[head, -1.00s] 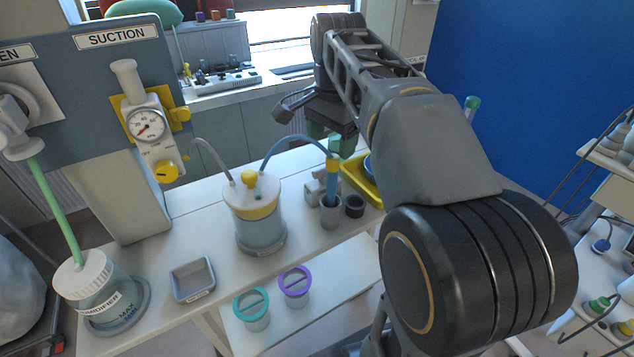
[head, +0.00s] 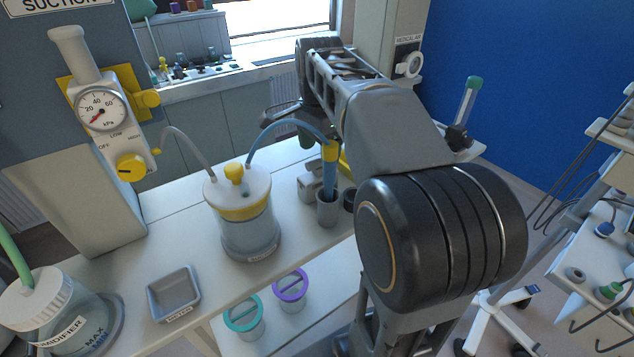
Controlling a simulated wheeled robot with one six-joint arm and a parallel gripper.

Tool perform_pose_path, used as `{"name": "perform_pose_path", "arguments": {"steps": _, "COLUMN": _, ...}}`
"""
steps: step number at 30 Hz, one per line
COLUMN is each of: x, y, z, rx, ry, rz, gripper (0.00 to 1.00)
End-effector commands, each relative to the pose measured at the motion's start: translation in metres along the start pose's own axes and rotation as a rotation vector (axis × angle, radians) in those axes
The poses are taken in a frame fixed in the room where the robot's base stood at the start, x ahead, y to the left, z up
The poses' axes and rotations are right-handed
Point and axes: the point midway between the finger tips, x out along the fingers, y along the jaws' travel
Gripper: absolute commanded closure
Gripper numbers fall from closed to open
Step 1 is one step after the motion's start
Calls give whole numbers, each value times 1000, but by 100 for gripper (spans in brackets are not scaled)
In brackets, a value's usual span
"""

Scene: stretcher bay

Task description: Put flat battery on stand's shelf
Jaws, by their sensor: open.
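My gripper (head: 290,116) is beyond the suction jar, partly hidden behind my arm; one dark finger shows at its left, and the jaws are open. A dark green piece (head: 305,137) shows just below it, mostly hidden; I cannot tell whether it is a battery. No flat battery can be made out for certain. A small pale shelf (head: 466,149) shows behind my arm at the right, with a green-capped tube (head: 467,100) above it. I cannot tell whether it is the stand's shelf.
The suction jar (head: 245,225), a grey tray (head: 173,294) and the humidifier (head: 62,315) stand on the white table. Teal and purple lidded cups are on a lower shelf. A wheeled base (head: 488,325) and a cart with cables (head: 600,270) stand at the right. Small items line the windowsill.

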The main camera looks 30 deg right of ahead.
Motion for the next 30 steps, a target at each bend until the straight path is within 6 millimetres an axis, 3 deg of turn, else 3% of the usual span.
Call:
{"name": "perform_pose_path", "arguments": {"steps": 5, "x": 9, "y": 0, "z": 1, "rx": -3, "ry": 0, "rz": 0, "gripper": 26}}
{"name": "perform_pose_path", "arguments": {"steps": 15, "x": 50, "y": 2, "z": 4, "rx": -4, "ry": 0, "rz": 1, "gripper": 26}}
{"name": "perform_pose_path", "arguments": {"steps": 25, "x": 56, "y": 2, "z": 4, "rx": -4, "ry": 0, "rz": 0, "gripper": 26}}
{"name": "perform_pose_path", "arguments": {"steps": 30, "x": 56, "y": 2, "z": 4, "rx": -4, "ry": 0, "rz": 0, "gripper": 40}}
